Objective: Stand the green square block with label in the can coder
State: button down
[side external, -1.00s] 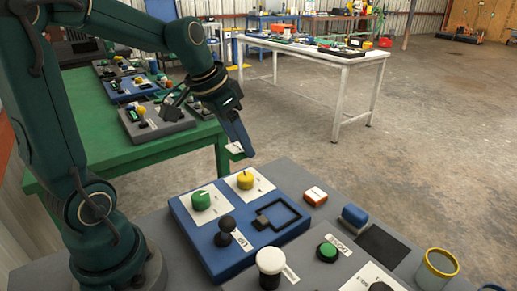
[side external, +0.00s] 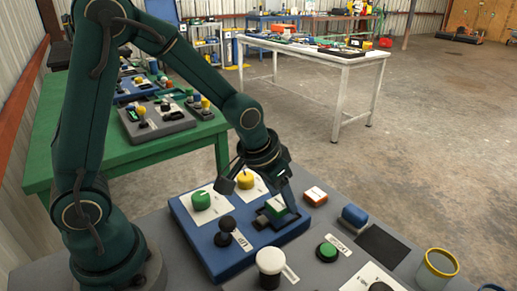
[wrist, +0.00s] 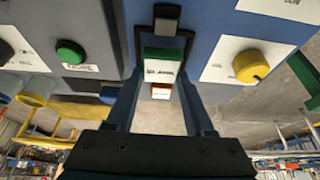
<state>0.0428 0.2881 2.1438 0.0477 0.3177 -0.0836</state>
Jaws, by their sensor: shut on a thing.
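The green block (side external: 277,203) with a white label is held in my gripper (side external: 279,208). In the wrist view the green block (wrist: 164,54) sits between the two fingers, its white printed label facing the camera. It is at the black square outline (side external: 290,227) on the blue panel (side external: 240,259), beside a small dark block (side external: 262,221). I cannot tell whether the green block touches the panel. No legible name shows which thing is the can coder.
A green knob (side external: 201,200), a yellow knob (side external: 245,180) and a black joystick (side external: 226,225) stand on the blue panel. An orange-and-white block (side external: 315,195), a blue block (side external: 354,216), a green button (side external: 327,251) and a yellow-rimmed cup (side external: 437,265) are to the right.

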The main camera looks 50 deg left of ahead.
jog(key=shift+f, duration=0.2)
jog(key=shift+f, duration=0.45)
jog(key=shift+c, duration=1.4)
grip_release()
